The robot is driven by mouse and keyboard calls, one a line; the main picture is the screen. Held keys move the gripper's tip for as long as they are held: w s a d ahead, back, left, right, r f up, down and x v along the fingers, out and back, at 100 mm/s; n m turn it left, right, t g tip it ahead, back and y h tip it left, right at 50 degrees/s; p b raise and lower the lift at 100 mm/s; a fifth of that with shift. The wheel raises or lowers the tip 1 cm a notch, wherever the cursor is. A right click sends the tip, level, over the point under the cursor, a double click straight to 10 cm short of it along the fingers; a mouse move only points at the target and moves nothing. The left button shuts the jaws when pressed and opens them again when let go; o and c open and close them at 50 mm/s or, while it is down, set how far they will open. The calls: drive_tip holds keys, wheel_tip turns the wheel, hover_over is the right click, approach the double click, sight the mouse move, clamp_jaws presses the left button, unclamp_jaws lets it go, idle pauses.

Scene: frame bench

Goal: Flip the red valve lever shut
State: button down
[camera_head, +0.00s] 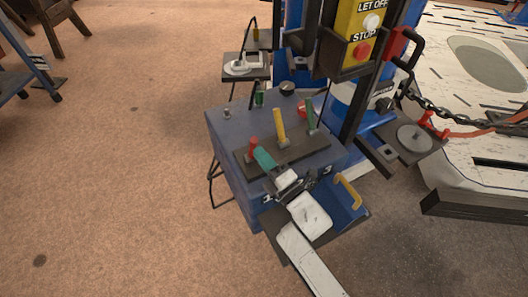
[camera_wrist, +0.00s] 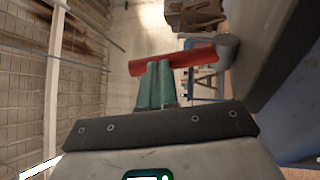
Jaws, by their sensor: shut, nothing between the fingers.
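The red valve lever (camera_head: 253,145) stands at the left of a row of levers on a dark plate (camera_head: 310,156) on top of a blue box. In the wrist view the red lever (camera_wrist: 172,61) runs across the picture just beyond my fingertips, with its right end at a grey round part. My gripper (camera_head: 263,157) has teal fingers, shut and empty. It is on the near side of the red lever and hides its lower part. In the wrist view the fingertips (camera_wrist: 159,64) overlap the lever's edge; I cannot tell whether they touch it.
A post with a yellow control box (camera_head: 349,22) rises behind. Open floor (camera_head: 110,150) lies left.

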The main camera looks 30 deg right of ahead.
sight(253, 137)
drive_tip(key=w+g+p, duration=0.1)
drive_tip(key=p, duration=0.2)
drive_tip(key=w+r+g+p, duration=0.1)
drive_tip(key=p, duration=0.2)
drive_tip(key=w+r+g+h+p, duration=0.1)
drive_tip(key=g+p, duration=0.1)
drive_tip(key=p, duration=0.1)
drive_tip(key=shift+m+p, duration=0.4)
drive_tip(key=shift+w+r+p, duration=0.15)
drive_tip(key=shift+w+p, duration=0.4)
drive_tip(key=shift+p, duration=0.1)
drive_tip(key=shift+x, duration=0.9)
drive_tip(key=shift+w+d+r, duration=0.15)
drive_tip(key=shift+w, duration=0.1)
drive_tip(key=shift+r, duration=0.1)
